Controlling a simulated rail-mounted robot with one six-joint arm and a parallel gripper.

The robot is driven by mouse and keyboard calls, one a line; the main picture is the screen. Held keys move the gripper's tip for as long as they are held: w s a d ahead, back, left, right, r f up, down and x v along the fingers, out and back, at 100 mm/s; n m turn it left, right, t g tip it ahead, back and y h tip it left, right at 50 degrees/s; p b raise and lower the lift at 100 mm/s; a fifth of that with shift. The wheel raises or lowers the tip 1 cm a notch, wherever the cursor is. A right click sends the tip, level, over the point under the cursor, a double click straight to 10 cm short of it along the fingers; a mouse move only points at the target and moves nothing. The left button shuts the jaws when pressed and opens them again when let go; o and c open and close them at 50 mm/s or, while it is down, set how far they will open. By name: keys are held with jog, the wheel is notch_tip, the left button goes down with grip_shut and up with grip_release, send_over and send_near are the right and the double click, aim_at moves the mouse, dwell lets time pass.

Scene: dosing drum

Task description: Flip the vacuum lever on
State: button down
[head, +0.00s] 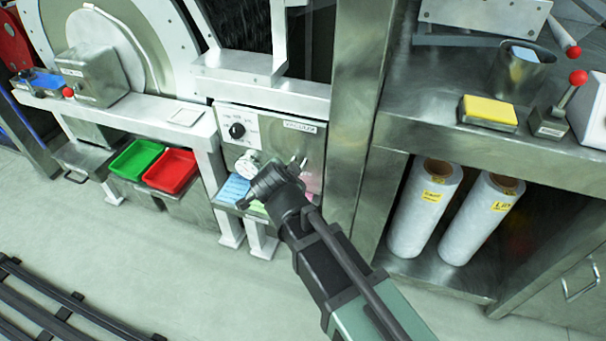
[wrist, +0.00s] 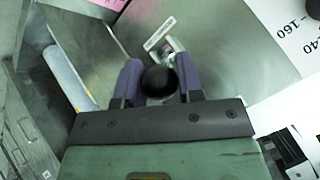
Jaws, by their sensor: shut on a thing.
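The vacuum panel (head: 312,150) is a pale metal plate with a "VACUUM" label, below the white machine frame. The vacuum lever's round black knob (wrist: 159,81) shows in the wrist view, with a short metal stem beyond it. My gripper (wrist: 160,72) has its two fingers on either side of this knob, shut on it. In the head view my gripper (head: 270,183) is in front of the panel and hides most of the lever, so its exact angle cannot be told.
A black dial (head: 237,130) and a white round knob (head: 247,164) are left of my gripper. A steel post (head: 352,110) stands close on the right. Green (head: 136,159) and red (head: 171,170) trays lie lower left. Wrapped rolls (head: 424,200) stand under the right bench.

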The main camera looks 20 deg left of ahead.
jog(key=shift+s+f+b, duration=0.25)
jog(key=shift+f+b, duration=0.35)
jog(key=shift+f, duration=0.15)
jog(key=shift+s+f+b, duration=0.2)
jog(key=shift+f+b, duration=0.35)
jog(key=shift+f, duration=0.15)
jog(key=c, duration=0.8)
grip_release()
jog(key=p+v, duration=0.7)
jog(key=v, duration=0.3)
jog(key=shift+s+d+r, duration=0.15)
jog(key=shift+s+r, duration=0.05)
jog(key=shift+r, duration=0.05)
